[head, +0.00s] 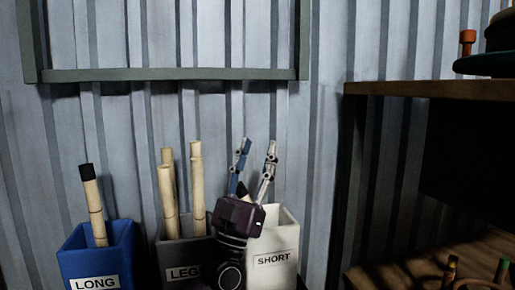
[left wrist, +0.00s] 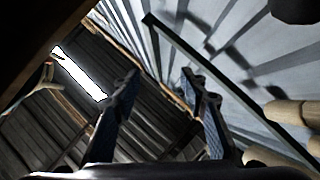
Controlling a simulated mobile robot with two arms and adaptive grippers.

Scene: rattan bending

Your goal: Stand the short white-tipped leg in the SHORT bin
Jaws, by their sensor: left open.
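The white SHORT bin (head: 287,240) stands at the right of a row of three bins. My left gripper (head: 257,147) points upward in front of the SHORT bin and the dark bin, hiding part of both. Its two fingers are spread, with nothing between them; they also show apart and empty in the left wrist view (left wrist: 160,80). I cannot make out a short white-tipped leg in either view. The inside of the SHORT bin is mostly hidden. My right gripper is not in view.
The dark LEG bin (head: 173,253) holds several plain canes (head: 197,185). The blue LONG bin (head: 122,247) holds a black-tipped cane (head: 95,207). A corrugated wall stands behind.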

